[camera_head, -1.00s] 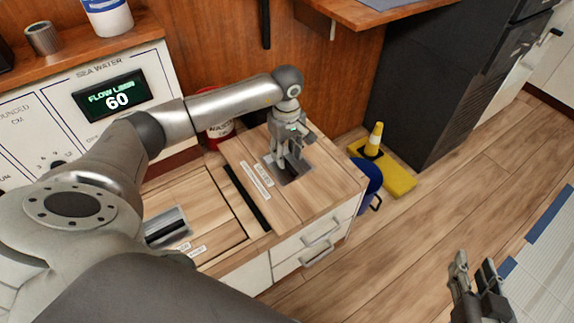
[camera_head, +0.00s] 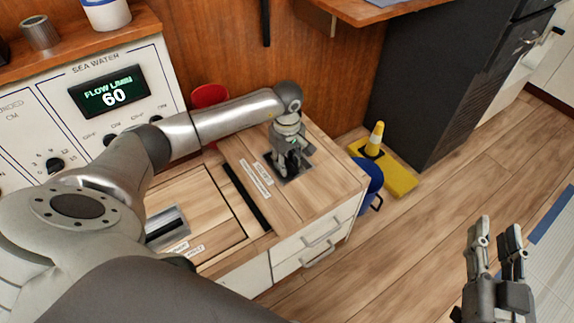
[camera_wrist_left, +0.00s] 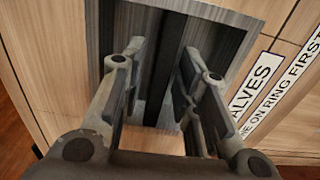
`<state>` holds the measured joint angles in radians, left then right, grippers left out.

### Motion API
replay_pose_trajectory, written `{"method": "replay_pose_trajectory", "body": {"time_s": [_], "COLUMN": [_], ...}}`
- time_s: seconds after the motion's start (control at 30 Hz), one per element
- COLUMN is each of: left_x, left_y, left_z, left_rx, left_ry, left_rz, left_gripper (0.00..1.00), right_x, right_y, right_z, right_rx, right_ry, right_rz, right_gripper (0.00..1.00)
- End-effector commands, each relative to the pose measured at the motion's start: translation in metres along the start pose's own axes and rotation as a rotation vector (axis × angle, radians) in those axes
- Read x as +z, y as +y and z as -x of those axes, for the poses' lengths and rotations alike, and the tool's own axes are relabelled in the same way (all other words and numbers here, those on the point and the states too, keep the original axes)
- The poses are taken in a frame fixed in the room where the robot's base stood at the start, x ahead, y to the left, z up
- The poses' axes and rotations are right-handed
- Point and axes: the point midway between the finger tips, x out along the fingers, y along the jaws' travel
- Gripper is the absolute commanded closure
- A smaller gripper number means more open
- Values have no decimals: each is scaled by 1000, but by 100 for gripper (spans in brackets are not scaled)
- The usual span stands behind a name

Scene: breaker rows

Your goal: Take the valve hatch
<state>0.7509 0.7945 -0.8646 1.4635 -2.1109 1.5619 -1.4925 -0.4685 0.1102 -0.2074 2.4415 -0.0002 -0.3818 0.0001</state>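The valve hatch (camera_head: 322,178) is a light wooden panel on the cabinet top, lying flat, with a white label and a recessed metal pull. My left gripper (camera_head: 287,166) points down into the recess. In the left wrist view my left gripper (camera_wrist_left: 165,85) is open, one finger on each side of a dark bar (camera_wrist_left: 164,65) in the metal recess (camera_wrist_left: 215,40). Gaps show between the fingers and the bar. The "VALVES" label (camera_wrist_left: 255,95) lies to the right. My right gripper (camera_head: 497,245) is open and empty, above the floor.
A second wooden panel with a metal recess (camera_head: 167,227) lies left of a dark slot (camera_head: 246,197), partly behind my left arm. A red bin (camera_head: 209,95) stands behind the arm. A blue bucket (camera_head: 370,180) and a yellow cone (camera_head: 375,138) stand right of the cabinet.

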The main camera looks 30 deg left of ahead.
Motion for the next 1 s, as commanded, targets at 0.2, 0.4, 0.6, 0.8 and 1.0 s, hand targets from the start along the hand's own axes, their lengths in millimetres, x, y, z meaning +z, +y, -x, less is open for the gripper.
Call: {"method": "replay_pose_trajectory", "body": {"time_s": [0.2, 0.4, 0.6, 0.8, 1.0], "left_x": [0, 0, 0, -1, -1], "left_y": [0, 0, 0, 2, 2], "left_z": [0, 0, 0, 3, 7], "left_rx": [0, 0, 1, 6, 7], "left_ry": [0, 0, 0, 1, 1], "left_rz": [0, 0, 0, 0, 0], "left_gripper": [100, 100, 100, 100, 100], "right_x": [0, 0, 0, -1, 1], "right_y": [0, 0, 0, 0, 0], "right_z": [0, 0, 0, 0, 0], "right_rx": [0, 0, 0, 0, 1], "right_ry": [-1, -1, -1, 0, -14], "right_rz": [0, 0, 0, 0, 0], "right_gripper": [66, 66, 66, 66, 66]}}
